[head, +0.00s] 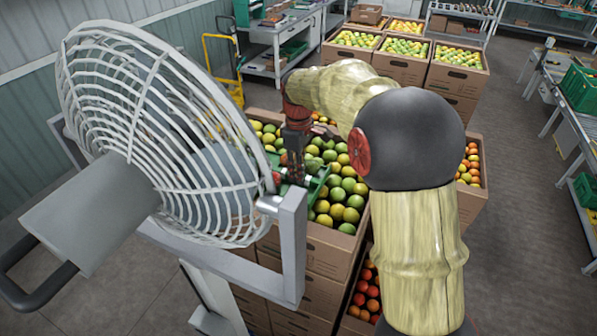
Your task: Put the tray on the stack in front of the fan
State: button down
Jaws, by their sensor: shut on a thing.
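The fan (150,130), with a white wire cage, fills the left. The stack of cardboard boxes (318,250) stands beyond it, its top box full of green and yellow tomatoes (345,190). My gripper (294,178) points down over the left part of that top box, close to the cage rim. It is shut on a green piece that looks like part of the tray (318,186). The cage, frame and gripper hide most of it. I cannot tell whether the tray touches the tomatoes or hangs above them.
A grey frame post (292,240) stands just in front of the gripper. More tomato boxes (403,68) stand at the back. A box of red tomatoes (366,292) sits low beside the stack. Benches with green crates (582,90) line the right, with open floor (530,200) before them.

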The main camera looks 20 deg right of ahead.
jog(key=c, duration=1.8)
grip_release()
jog(key=shift+f, duration=0.1)
jog(key=shift+c, duration=0.2)
jog(key=shift+o, duration=0.4)
notch_tip(320, 180, up, 11)
jog(key=b, duration=0.1)
jog(key=s+a+r+m+t, duration=0.1)
jog(key=s+a+r+m, duration=0.1)
jog(key=s+r, duration=0.35)
jog(key=s+a+f+m+t, duration=0.2)
jog(key=s+f+m, duration=0.1)
jog(key=s, duration=1)
jog(key=s+a+f+m+t, duration=0.1)
jog(key=s+f+m, duration=0.3)
jog(key=s, duration=0.8)
notch_tip(320, 180, down, 2)
jog(key=shift+s+a+t, duration=0.35)
jog(key=shift+t, duration=0.45)
